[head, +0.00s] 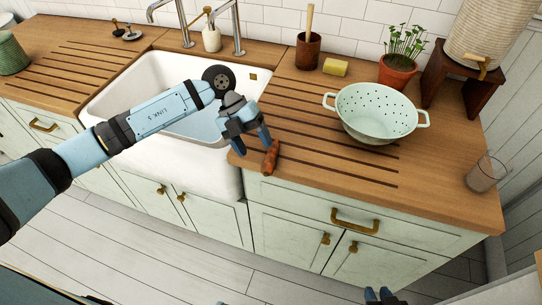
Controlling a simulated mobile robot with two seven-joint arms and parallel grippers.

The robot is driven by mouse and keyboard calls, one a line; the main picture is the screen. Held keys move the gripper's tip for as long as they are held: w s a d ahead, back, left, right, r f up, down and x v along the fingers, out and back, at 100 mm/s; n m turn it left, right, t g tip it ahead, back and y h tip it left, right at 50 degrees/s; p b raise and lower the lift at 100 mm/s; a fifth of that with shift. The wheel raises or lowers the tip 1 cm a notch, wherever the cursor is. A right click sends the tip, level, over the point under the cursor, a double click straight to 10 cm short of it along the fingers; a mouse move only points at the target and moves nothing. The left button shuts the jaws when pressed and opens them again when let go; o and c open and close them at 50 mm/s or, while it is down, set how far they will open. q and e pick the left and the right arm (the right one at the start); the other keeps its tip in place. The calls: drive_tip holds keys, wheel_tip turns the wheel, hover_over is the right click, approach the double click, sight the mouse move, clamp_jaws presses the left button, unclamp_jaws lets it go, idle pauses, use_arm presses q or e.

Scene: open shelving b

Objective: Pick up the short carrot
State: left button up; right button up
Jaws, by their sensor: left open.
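The short carrot (271,158) is orange-brown and lies on the wooden counter near its front edge, just right of the sink. My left gripper (252,146) is above the counter edge, pointing down, with its fingers apart. Its right finger is at the carrot's upper end in the picture and overlaps it slightly; I cannot tell whether they touch. The left finger is left of the carrot, and nothing is held. My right gripper (379,295) shows only as blue tips at the bottom edge, in front of the cabinets, away from the carrot.
A pale green colander (375,112) stands on the counter to the right. A glass (486,173) is near the right end. A potted plant (398,72), sponge (335,67) and brown utensil pot (308,52) stand at the back. The white sink (130,75) is left.

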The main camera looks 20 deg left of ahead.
sight(265, 162)
use_arm(q)
drive_tip(key=shift+d+f, duration=0.15)
drive_tip(key=shift+f, duration=0.15)
drive_tip(key=s+d+f, duration=0.2)
drive_tip(key=d, duration=0.1)
drive_tip(key=shift+d+f+p, duration=0.1)
drive_tip(key=shift+f+p, duration=0.3)
drive_tip(key=shift+d+f, duration=0.2)
drive_tip(key=shift+f, duration=0.2)
drive_tip(key=c, duration=1)
